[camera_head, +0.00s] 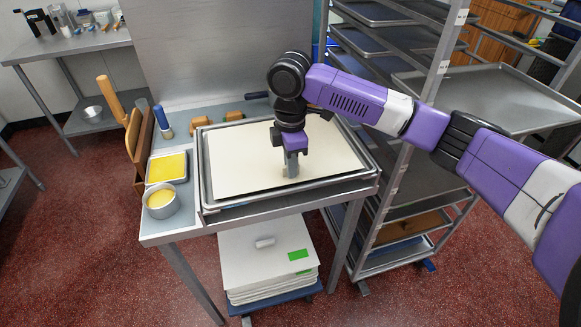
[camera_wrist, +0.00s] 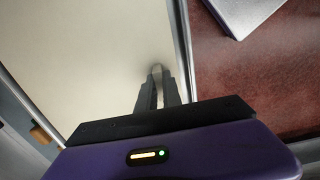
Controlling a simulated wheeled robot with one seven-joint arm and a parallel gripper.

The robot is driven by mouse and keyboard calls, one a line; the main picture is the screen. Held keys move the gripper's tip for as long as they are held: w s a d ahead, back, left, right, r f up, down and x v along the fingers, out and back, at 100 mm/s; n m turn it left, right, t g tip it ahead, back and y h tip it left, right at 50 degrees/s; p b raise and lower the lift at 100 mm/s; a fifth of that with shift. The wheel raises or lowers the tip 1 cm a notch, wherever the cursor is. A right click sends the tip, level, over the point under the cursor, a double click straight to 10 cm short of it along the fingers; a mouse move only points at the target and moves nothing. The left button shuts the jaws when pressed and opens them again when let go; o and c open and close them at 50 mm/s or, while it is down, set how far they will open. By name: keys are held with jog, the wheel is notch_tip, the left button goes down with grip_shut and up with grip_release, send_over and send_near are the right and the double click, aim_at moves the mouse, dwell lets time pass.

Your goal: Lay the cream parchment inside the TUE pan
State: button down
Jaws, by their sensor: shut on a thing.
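The cream parchment (camera_head: 245,160) lies as a flat sheet inside a shallow metal pan (camera_head: 203,195) on the steel table. My gripper (camera_head: 290,172) points down at the sheet's near right part, and its fingers are shut on the parchment. In the wrist view the gripper's fingers (camera_wrist: 158,85) meet at the cream sheet (camera_wrist: 95,50), close to the pan's rim (camera_wrist: 183,50). No TUE label can be read in either view.
A bowl of yellow filling (camera_head: 161,201) and a small yellow tray (camera_head: 167,168) stand left of the pan. A brush (camera_head: 163,122) and wooden-handled tools are behind them. A tall rack (camera_head: 390,180) with trays stands close at the right.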

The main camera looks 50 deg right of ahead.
jog(key=shift+f, duration=0.55)
jog(key=shift+f, duration=0.15)
jog(key=c, duration=1.5)
grip_release()
